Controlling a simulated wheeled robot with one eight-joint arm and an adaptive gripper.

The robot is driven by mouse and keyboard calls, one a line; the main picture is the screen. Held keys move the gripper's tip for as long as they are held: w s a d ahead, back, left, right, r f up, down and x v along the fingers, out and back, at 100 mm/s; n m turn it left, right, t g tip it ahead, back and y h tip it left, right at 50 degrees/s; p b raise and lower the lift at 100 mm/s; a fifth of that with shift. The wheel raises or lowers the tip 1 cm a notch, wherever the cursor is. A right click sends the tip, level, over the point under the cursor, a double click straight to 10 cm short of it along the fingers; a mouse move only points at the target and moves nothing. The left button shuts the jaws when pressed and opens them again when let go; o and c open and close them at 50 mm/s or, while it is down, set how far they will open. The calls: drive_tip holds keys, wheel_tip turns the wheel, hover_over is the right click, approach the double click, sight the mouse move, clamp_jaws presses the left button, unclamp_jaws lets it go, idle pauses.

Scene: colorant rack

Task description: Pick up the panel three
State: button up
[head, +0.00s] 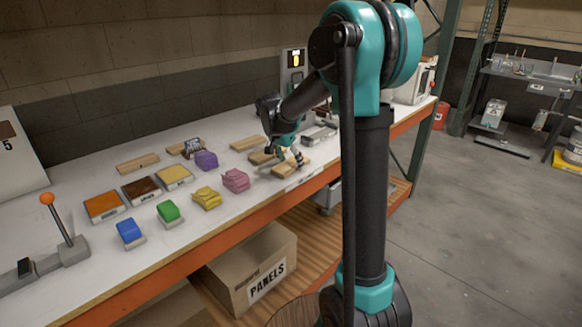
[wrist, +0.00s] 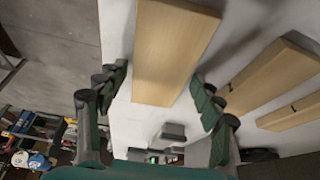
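Several plain light-wood panels lie on the white bench top; no number is legible on them, so I cannot tell which is panel three. My gripper (head: 289,157) is low over the bench at the nearest wooden panel (head: 291,167), close to the front edge. In the wrist view my gripper (wrist: 160,76) is open, with one finger to each side of this wooden panel (wrist: 172,45). Gaps show between the fingers and the panel's sides. Two more wooden panels (wrist: 268,73) (wrist: 292,111) lie to the right in the wrist view.
Other wooden panels (head: 137,163) (head: 247,143) lie farther left and back. Coloured blocks, such as a pink one (head: 235,180) and a purple one (head: 206,160), stand left of my gripper. A lever (head: 60,225) is at the left end. A box marked PANELS (head: 252,270) sits below.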

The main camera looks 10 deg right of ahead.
drive_tip(key=c, duration=0.8)
drive_tip(key=shift+r, duration=0.1)
drive_tip(key=shift+c, duration=0.2)
